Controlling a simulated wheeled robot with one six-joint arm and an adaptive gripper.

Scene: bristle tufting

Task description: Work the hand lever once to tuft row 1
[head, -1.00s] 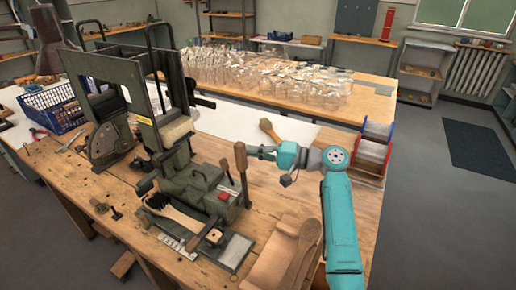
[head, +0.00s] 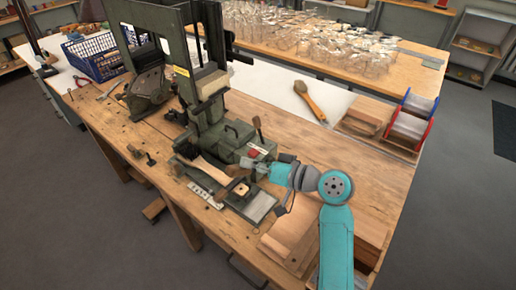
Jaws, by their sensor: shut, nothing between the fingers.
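The green tufting machine (head: 212,139) stands on the wooden bench. My gripper (head: 247,163) is shut and empty, low over the front right of the machine, close to its red button (head: 253,152). The wooden-gripped hand lever does not show upright; I cannot make it out, and my gripper and wrist may cover it. A thinner dark lever (head: 257,124) stands upright behind the red button. A wooden brush body (head: 207,170) with dark bristles (head: 187,151) lies at the machine's front. I cannot tell whether my fingers touch anything.
A loose brush (head: 309,101) lies behind on the white sheet. Wooden blocks (head: 362,117) and a red-and-blue spool rack (head: 411,122) stand at right. Wooden boards (head: 291,232) lie by my arm. A blue basket (head: 92,56) is at back left.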

